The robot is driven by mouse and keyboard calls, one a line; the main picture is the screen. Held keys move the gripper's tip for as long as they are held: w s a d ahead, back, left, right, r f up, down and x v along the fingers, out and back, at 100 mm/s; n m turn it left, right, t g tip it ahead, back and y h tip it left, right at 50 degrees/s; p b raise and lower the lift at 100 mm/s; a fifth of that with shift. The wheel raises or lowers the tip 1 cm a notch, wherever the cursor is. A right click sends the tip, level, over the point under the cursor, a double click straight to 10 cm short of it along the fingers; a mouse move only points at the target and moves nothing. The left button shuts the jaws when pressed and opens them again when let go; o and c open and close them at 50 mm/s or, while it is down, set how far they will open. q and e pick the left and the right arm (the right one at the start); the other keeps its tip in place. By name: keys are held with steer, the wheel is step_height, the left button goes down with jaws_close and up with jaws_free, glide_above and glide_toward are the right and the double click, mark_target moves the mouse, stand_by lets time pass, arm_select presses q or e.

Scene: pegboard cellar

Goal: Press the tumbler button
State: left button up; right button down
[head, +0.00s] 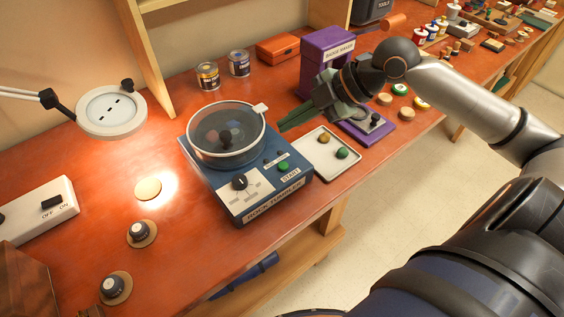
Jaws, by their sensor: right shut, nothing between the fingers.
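The rock tumbler (213,186) is a blue box on the orange-brown bench, labelled ROCK TUMBLER. Its round drum has a clear lid (214,130) with a black knob, and dark stones show inside. The green button (284,166) sits on the sloped front panel beside the word START. A black dial (240,182) is left of it. My right gripper (282,127) is shut and empty. In the picture its tips are just right of the drum and above the button, apart from the button. My left gripper is out of view.
A white tray (316,168) with two stones lies right of the tumbler. The purple badge maker (316,55) stands behind my right gripper. Two cans (208,76) and an orange box (277,48) are at the back. A lamp (110,110) and power switch box (40,208) are left.

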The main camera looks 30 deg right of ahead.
steer(key=b, duration=0.8)
glide_above(283, 166)
steer(key=d, duration=0.1)
steer(key=f, duration=0.8)
steer(key=shift+s+d, duration=0.1)
steer(key=shift+s, duration=0.15)
steer(key=shift+f, duration=0.4)
steer(key=shift+f, duration=0.1)
stand_by(0.4)
steer(key=shift+f, duration=0.35)
